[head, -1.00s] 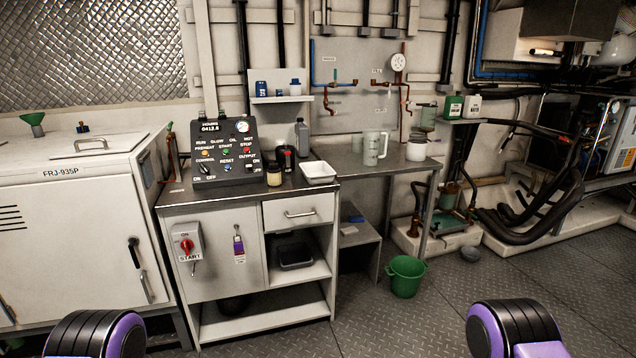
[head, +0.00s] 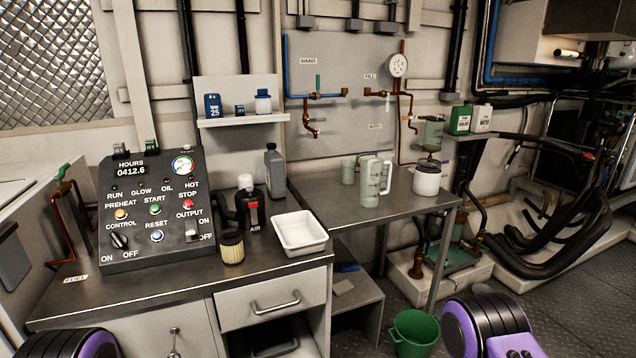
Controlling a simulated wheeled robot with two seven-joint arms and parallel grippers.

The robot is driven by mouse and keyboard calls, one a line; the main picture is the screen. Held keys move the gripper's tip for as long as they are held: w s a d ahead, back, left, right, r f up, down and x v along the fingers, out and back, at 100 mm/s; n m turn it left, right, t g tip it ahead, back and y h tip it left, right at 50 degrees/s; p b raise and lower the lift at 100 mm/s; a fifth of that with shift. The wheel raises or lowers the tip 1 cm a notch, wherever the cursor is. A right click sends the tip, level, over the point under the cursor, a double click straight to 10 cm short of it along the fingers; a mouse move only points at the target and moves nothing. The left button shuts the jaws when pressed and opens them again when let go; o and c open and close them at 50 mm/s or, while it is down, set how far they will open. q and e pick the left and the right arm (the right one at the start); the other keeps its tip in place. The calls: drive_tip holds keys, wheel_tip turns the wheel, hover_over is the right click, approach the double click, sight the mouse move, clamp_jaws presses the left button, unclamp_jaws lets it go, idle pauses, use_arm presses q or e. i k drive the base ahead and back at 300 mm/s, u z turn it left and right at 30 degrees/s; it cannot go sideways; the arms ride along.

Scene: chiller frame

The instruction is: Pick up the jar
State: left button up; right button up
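A small jar-like container (head: 232,248) with a dark top and a yellowish body stands upright at the front of the dark counter, left of the white tray. A larger white tub-like jar (head: 427,179) with a dark rim stands on the metal table to the right. I cannot tell which of them is the jar of the task. Only purple and black links of my arms show at the bottom left and bottom right. Neither of my grippers is in view, and nothing touches either container.
A control panel (head: 154,210), a black bottle (head: 248,204), a grey bottle (head: 275,172) and a white tray (head: 299,233) crowd the counter around the small container. A measuring jug (head: 371,183) stands left of the white tub. A green bucket (head: 414,332) is on the floor.

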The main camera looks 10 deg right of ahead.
sight(348, 166)
drive_tip(key=z, duration=1.7)
drive_tip(key=i, duration=1.9)
drive_tip(key=u, duration=0.55)
